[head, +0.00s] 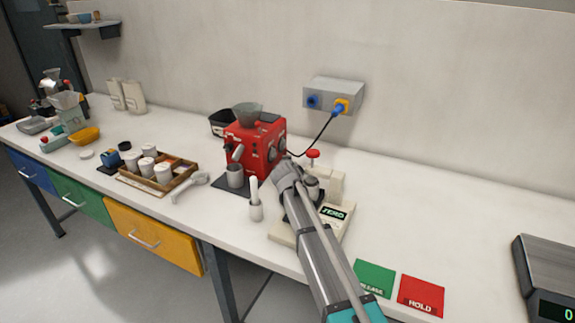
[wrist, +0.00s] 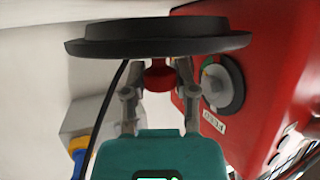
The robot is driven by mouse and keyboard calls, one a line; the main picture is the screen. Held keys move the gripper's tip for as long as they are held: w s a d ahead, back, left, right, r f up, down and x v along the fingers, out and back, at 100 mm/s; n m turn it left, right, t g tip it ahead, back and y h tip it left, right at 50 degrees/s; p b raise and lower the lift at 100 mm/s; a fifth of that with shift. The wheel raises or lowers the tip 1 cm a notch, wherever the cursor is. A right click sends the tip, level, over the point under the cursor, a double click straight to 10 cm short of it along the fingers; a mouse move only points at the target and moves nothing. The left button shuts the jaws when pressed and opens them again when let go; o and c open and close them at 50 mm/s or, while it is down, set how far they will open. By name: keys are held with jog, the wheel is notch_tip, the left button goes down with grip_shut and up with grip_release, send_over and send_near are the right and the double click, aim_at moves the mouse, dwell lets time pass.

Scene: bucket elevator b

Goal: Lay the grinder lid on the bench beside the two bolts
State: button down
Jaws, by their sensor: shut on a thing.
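The grinder lid (wrist: 160,46) is a black round disc with a raised step and a small red knob (wrist: 159,76). My gripper (wrist: 160,72) is shut on this knob in the wrist view, and the lid spans the view just beyond the fingers. The white bench (head: 400,210) shows in the head view. I cannot make out the two bolts.
A wooden tray of jars (head: 183,178) lies farther left. Green (head: 375,278) and red (head: 421,296) pads lie front right. A grey scale (head: 545,280) is at far right. Bench between them and the wall is clear.

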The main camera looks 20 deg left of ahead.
jog(key=shift+f+b, duration=0.35)
jog(key=shift+c, duration=2)
grip_release()
jog(key=shift+s+d, duration=0.1)
jog(key=shift+r, duration=0.1)
jog(key=shift+r+p, duration=0.45)
jog(key=shift+p, duration=0.2)
jog(key=p+v, duration=0.4)
jog(key=v, duration=0.7)
jog(key=shift+s+r+p, duration=0.25)
jog(key=shift+s+p, duration=0.05)
jog(key=shift+s, duration=0.05)
